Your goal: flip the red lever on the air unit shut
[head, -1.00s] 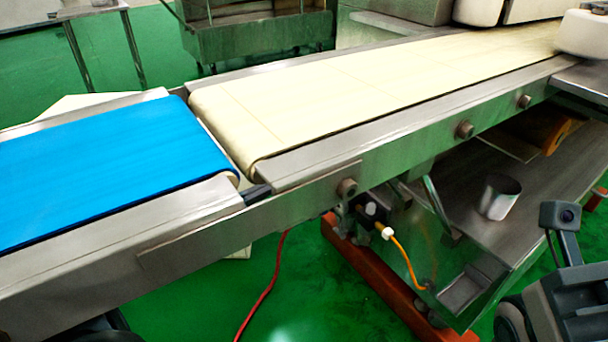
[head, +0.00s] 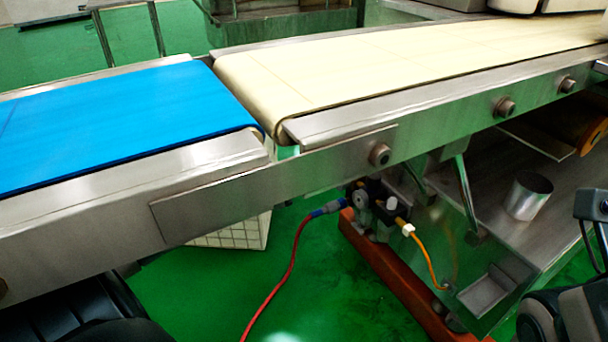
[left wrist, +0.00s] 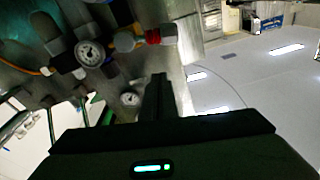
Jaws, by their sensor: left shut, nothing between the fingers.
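The air unit (head: 366,212) sits under the conveyor in the head view, with a small gauge, a blue coupling (head: 326,208) and a red hose. No red lever can be made out there. I cannot tell whether this red part is the lever. My left gripper (left wrist: 159,78) is shut and empty, its tips pointing up just below the red part, apparently apart from it. My right gripper's fingers are out of view.
The steel conveyor frame (head: 230,185) runs above the unit. An orange-red beam (head: 400,275) and an orange cable (head: 428,258) are near it. A white crate (head: 232,232) stands behind on the green floor. A metal cup (head: 529,196) sits on the steel shelf at right.

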